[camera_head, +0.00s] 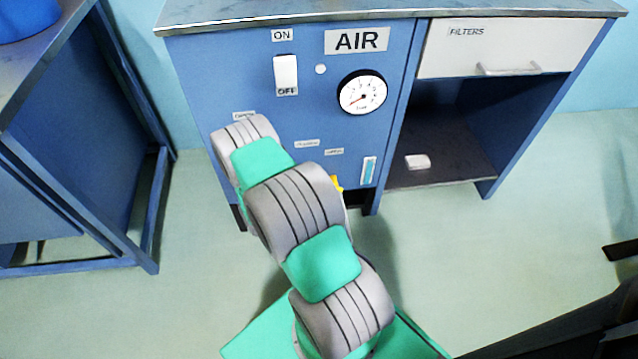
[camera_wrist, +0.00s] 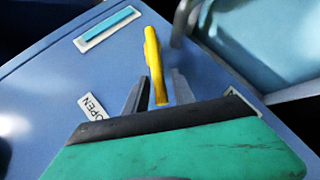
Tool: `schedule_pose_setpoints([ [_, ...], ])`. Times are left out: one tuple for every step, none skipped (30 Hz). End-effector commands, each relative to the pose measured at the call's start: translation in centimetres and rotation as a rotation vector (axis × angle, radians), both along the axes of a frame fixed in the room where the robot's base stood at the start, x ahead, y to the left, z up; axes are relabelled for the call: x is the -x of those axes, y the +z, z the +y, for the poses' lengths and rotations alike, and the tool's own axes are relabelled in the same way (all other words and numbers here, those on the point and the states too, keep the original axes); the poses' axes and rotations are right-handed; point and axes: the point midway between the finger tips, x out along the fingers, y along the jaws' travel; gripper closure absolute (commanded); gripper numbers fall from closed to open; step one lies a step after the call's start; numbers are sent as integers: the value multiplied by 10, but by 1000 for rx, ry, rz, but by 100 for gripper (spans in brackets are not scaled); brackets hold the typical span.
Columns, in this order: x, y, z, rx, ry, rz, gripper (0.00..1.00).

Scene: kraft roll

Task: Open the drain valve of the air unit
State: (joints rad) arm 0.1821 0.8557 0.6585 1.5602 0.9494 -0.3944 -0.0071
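The air unit (camera_head: 230,75) is a blue cabinet marked AIR. The drain valve's yellow handle (camera_wrist: 152,60) stands out from its panel in the wrist view, long and narrow. Only a small yellow piece of the handle (camera_head: 337,183) shows past my arm in the head view. My gripper (camera_wrist: 159,90) has its two dark fingers apart, one on each side of the handle's lower end, with visible gaps. A label reading OPEN (camera_wrist: 93,106) lies left of the handle. A second label at the right is mostly hidden by my gripper's body. In the head view my arm hides the gripper.
The panel carries a white ON/OFF switch (camera_head: 286,73), a round gauge (camera_head: 362,93) and a pale blue sight strip (camera_head: 368,170). A FILTERS drawer (camera_head: 490,55) and open shelf with a small white object (camera_head: 418,162) are at right. A blue table (camera_head: 80,150) stands left.

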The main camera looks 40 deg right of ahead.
Motion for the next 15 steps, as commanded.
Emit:
schedule_pose_setpoints([
  [0, 0, -1, 0, -1, 0, 64],
  [0, 0, -1, 1, -2, 0, 63],
  [0, 0, -1, 1, -2, 0, 63],
  [0, 0, -1, 1, -1, -1, 63],
  [0, 0, -1, 1, -1, -1, 63],
  [0, 0, -1, 1, -1, -1, 63],
  [0, 0, -1, 0, -1, -2, 63],
  [0, 0, -1, 1, -1, -1, 63],
  [0, 1, 1, 0, 0, -1, 63],
  [0, 3, 2, 0, 0, -1, 63],
  [1, 5, 5, 0, 1, -2, 63],
  [2, 8, 9, 0, 2, -2, 63],
  [3, 12, 13, 0, 4, -1, 63],
  [4, 15, 19, 0, 4, -1, 63],
  [7, 20, 26, 0, 5, 0, 63],
])
